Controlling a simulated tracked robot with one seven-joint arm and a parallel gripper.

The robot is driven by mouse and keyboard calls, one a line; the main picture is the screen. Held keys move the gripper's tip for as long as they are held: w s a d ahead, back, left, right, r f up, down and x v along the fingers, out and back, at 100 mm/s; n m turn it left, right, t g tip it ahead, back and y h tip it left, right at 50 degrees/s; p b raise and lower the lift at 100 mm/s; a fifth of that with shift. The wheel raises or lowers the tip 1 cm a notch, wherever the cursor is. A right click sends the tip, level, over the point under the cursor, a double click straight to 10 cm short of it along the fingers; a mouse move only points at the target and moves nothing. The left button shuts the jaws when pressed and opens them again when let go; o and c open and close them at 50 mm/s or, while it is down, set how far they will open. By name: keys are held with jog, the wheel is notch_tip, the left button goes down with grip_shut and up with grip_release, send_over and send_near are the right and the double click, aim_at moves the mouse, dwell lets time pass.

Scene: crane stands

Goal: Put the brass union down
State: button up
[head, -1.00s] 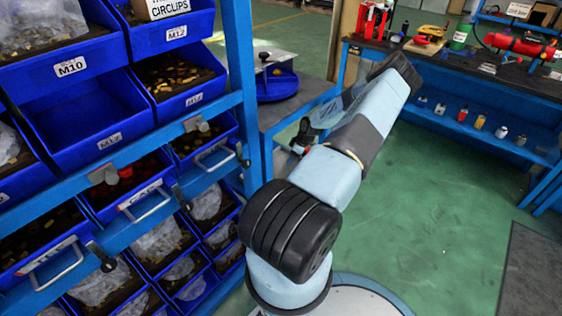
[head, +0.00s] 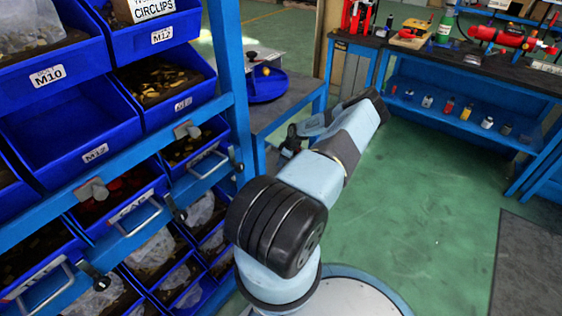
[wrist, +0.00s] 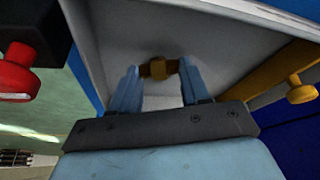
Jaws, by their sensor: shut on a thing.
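In the wrist view, the brass union (wrist: 158,69) is a small brown-gold fitting. It lies across the gap between the two light blue fingers of my gripper (wrist: 156,73), which are shut on it. A plain grey surface (wrist: 215,40) spreads beyond the fingertips; I cannot tell whether the union touches it. In the head view, my arm reaches over the floor beside the rack, and its links hide the fingers and the union.
A red knob (wrist: 18,75) and a yellow knob (wrist: 300,92) flank my gripper. Blue bins (head: 70,130) fill the left rack. A workbench (head: 450,72) stands behind; green floor lies between.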

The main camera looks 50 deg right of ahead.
jog(key=shift+w+a+f, duration=0.15)
jog(key=shift+f, duration=0.3)
jog(key=o, duration=1.2)
jog(key=shift+f, duration=0.1)
jog(key=shift+c, duration=0.2)
jog(key=v, duration=0.7)
jog(key=shift+s+r, duration=0.2)
jog(key=shift+r, duration=0.15)
